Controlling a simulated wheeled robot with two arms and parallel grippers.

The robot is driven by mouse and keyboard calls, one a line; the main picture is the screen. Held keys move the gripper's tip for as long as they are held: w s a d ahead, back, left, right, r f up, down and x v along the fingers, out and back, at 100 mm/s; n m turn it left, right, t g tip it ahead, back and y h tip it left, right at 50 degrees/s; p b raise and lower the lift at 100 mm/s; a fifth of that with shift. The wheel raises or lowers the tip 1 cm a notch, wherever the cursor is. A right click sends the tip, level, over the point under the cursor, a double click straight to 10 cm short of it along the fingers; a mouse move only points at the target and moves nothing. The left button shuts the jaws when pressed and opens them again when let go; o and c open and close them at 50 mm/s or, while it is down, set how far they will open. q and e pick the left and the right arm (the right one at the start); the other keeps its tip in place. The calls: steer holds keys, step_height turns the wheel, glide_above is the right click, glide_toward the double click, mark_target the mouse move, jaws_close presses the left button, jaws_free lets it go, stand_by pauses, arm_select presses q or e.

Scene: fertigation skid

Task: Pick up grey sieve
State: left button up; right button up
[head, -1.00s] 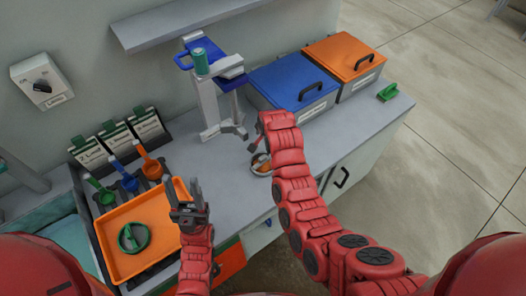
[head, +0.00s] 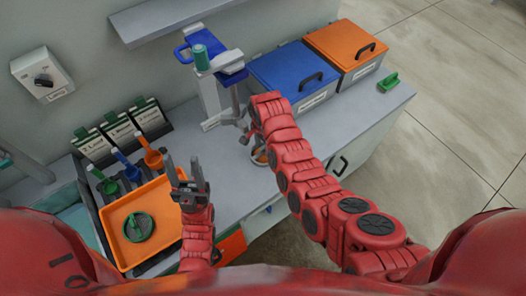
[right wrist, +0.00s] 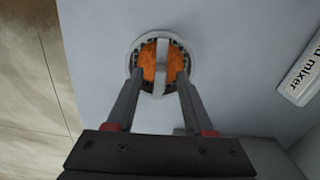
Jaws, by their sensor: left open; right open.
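The grey sieve (head: 259,157) is a small round grey ring with orange inside, lying on the grey bench. In the head view my right arm partly hides it. The right wrist view shows it (right wrist: 160,42) whole, with a pale bar across its middle. My right gripper (right wrist: 157,76) is open, its two fingers reaching over the near part of the ring, one on each side of the bar. I cannot tell whether they touch it. My left gripper (head: 182,170) is open and empty beside the orange tray's right edge.
The orange tray (head: 160,198) holds a round green piece (head: 138,227). Green, blue and orange scoops stand behind it. A grey stand with a blue top (head: 215,60) rises behind the sieve. Blue (head: 292,70) and orange (head: 345,42) lidded boxes stand at the back right.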

steer(key=shift+f, duration=0.3)
jaws_close()
steer(key=shift+r, duration=0.1)
stand_by(0.4)
